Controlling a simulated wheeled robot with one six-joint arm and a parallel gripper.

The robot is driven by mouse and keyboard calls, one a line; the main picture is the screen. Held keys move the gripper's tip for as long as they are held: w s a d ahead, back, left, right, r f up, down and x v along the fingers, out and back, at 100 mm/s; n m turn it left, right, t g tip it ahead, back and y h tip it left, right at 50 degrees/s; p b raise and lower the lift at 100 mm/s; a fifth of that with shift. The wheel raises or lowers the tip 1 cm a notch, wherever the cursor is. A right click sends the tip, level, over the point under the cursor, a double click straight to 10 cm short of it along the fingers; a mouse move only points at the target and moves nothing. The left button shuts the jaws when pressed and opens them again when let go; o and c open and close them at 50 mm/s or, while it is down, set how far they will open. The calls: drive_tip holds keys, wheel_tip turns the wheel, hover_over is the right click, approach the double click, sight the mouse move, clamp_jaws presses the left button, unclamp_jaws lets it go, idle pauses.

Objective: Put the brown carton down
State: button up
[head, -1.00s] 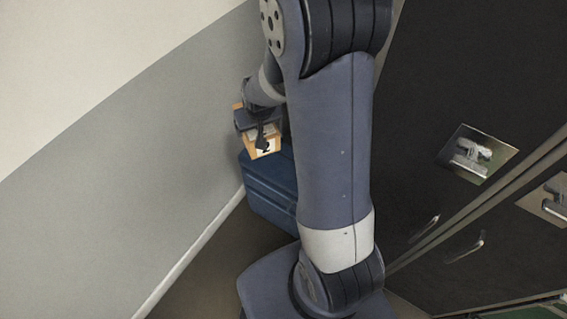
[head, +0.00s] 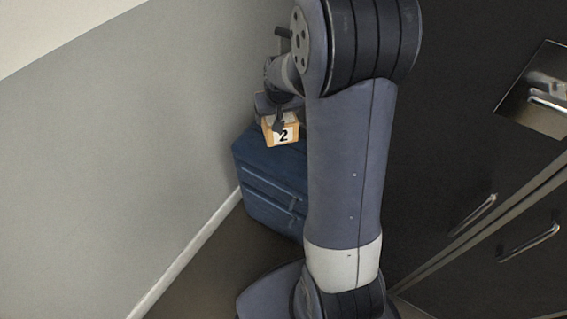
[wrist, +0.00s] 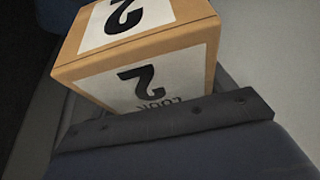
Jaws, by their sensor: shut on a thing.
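The brown carton (head: 270,135) is a small box with white labels marked with a black 2. In the head view it is at my gripper (head: 279,122), above the top of a blue suitcase (head: 262,178). My gripper is shut on the carton. In the wrist view the carton (wrist: 190,52) fills the upper middle and sits tilted in the picture, with two labelled faces showing. A dark gripper part crosses below it and hides its lower edge. I cannot tell whether the carton touches the suitcase.
A grey wall (head: 130,150) with a white skirting board (head: 190,255) runs along the left. Dark cabinet doors (head: 450,130) with metal handles stand close on the right. The visible brown floor (head: 215,275) between them is narrow.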

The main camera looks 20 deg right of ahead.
drive_tip(key=b, duration=0.5)
hover_over(282, 149)
drive_tip(key=s, duration=0.2)
drive_tip(key=shift+m, duration=0.3)
wheel_tip(282, 149, down, 5)
drive_tip(key=shift+w+a+r, duration=0.1)
drive_tip(key=shift+a, duration=0.05)
wheel_tip(282, 149, down, 10)
drive_tip(key=b, duration=0.3)
drive_tip(key=shift+r, duration=0.2)
drive_tip(key=shift+f, duration=0.2)
drive_tip(key=o, duration=1.2)
drive_tip(key=shift+c, duration=0.2)
drive_tip(key=shift+r, duration=0.15)
